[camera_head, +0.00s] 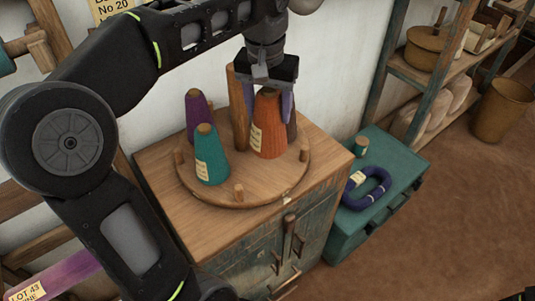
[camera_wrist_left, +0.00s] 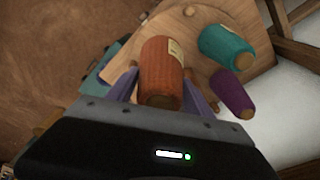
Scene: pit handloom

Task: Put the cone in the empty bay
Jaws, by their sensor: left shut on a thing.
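My left gripper (camera_head: 268,100) comes down from above and is shut on the orange cone (camera_head: 270,130), with a finger on either side of its upper part. The cone is upright over the round wooden board (camera_head: 250,195); I cannot tell whether its base touches. A teal cone (camera_head: 211,160) and a purple cone (camera_head: 196,110) stand on the board's left side. The wrist view shows the orange cone (camera_wrist_left: 162,75) between the fingers. The board's front right is bare. My right gripper is out of view.
A wooden post (camera_head: 238,108) rises from the board beside the orange cone, and short pegs (camera_head: 239,192) stand near its rim. The board is on a wooden cabinet (camera_head: 170,215). A green chest (camera_head: 400,175) with a dark blue skein (camera_head: 368,188) stands to the right.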

